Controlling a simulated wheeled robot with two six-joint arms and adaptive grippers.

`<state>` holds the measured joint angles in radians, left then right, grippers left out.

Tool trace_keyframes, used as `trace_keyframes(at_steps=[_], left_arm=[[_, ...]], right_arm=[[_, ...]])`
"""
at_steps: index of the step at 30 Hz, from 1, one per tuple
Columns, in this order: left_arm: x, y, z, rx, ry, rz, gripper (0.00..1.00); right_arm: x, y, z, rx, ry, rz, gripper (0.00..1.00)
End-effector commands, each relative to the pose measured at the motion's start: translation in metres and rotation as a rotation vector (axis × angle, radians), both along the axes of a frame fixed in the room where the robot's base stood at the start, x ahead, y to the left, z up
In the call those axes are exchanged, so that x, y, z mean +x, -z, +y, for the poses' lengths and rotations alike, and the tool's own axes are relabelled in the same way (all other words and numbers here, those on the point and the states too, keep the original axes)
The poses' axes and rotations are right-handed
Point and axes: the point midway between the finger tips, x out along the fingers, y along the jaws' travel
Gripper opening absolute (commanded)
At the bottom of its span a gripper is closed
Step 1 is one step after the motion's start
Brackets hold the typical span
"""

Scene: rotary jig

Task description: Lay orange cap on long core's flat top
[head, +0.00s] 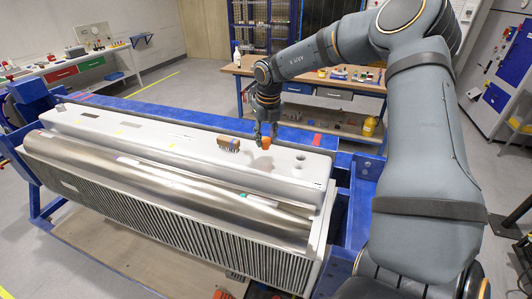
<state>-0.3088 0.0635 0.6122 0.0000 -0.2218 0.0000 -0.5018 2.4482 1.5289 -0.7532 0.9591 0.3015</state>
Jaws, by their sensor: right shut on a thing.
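The long core (95,126) lies across the blue jig, with a pale grey flat top and a shiny rounded metal side below it. A small orange cap (265,143) is at the right part of the flat top, near its far edge. My right gripper (265,137) points down from above and is shut on the orange cap. I cannot tell whether the cap touches the top or is just above it. My left gripper is not in view.
A brown brush-like block (229,144) sits on the flat top left of the cap. Round holes (301,157) show to the right. Blue jig beams (130,104) run behind. A wooden workbench (300,78) stands behind, with a yellow bottle (370,126) near it.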

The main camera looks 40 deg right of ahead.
Motion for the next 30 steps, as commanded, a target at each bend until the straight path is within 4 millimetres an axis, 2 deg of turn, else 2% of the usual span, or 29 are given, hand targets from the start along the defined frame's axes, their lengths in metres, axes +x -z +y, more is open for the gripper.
trace_keyframes(at_steps=[4,6,9,12,26,27,30], left_arm=[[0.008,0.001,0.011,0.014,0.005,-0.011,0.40],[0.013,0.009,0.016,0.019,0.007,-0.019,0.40],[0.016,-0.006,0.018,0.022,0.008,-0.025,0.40],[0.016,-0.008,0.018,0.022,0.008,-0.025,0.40],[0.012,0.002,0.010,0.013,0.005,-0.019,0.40],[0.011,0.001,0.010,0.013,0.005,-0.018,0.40],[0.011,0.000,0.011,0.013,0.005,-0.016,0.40]], right_arm=[[0.002,0.003,-0.002,0.000,0.001,0.000,0.20],[0.005,0.015,-0.007,0.001,0.002,0.001,0.20],[0.005,0.026,-0.007,0.001,0.000,0.005,0.20],[0.005,0.037,-0.008,0.001,0.002,0.001,0.20],[0.006,0.045,-0.007,0.000,0.002,-0.001,0.20],[0.005,0.044,-0.007,0.000,0.002,-0.001,0.38],[0.005,0.043,-0.007,0.000,0.001,-0.001,0.51]])
